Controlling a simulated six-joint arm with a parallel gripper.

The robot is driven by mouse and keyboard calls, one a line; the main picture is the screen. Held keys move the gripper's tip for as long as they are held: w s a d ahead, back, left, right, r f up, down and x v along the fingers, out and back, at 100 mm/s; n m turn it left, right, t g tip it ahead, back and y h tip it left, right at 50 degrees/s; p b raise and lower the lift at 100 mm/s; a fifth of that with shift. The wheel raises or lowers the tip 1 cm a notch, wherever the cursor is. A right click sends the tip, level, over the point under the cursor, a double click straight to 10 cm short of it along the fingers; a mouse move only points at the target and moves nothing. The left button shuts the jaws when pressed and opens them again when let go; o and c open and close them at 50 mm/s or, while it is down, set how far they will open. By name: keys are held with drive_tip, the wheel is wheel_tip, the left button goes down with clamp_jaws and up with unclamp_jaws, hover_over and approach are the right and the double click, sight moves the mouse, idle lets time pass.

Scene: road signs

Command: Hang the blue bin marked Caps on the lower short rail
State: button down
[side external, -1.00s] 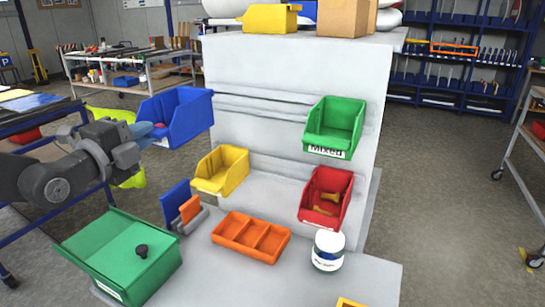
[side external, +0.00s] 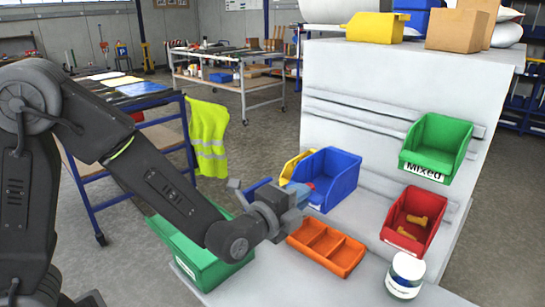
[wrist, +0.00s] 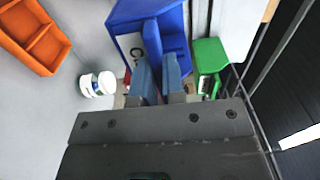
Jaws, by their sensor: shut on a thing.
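The blue bin (side external: 335,180) is held in front of the grey panel, low and left, partly covering the yellow bin (side external: 292,165). My gripper (side external: 298,190) is shut on the blue bin's near side. In the wrist view, my gripper's blue fingers (wrist: 157,78) pinch the blue bin (wrist: 178,22). A white label beginning with "C" (wrist: 128,48) shows there, partly hidden. A lower rail (side external: 385,183) runs along the panel between the blue bin and the red bin; its left part is hidden. The blue bin looks apart from the rail, though the exact gap cannot be told.
A green bin marked Mixed (side external: 437,143) hangs from the upper rail (side external: 350,110). The red bin (side external: 412,217) holds yellowish parts. An orange tray (side external: 326,246), a white tub (side external: 405,275) and a green box (side external: 205,255) stand below on the ledge.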

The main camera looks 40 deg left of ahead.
drive_tip(key=d+f, duration=0.3)
drive_tip(key=f, duration=0.2)
drive_tip(key=w, duration=0.9)
drive_tip(key=shift+w, duration=0.15)
drive_tip(key=shift+d+f, duration=0.1)
drive_tip(key=shift+d, duration=0.05)
idle(0.5)
drive_tip(key=shift+f, duration=0.95)
idle(0.8)
drive_tip(key=c, duration=1.1)
unclamp_jaws()
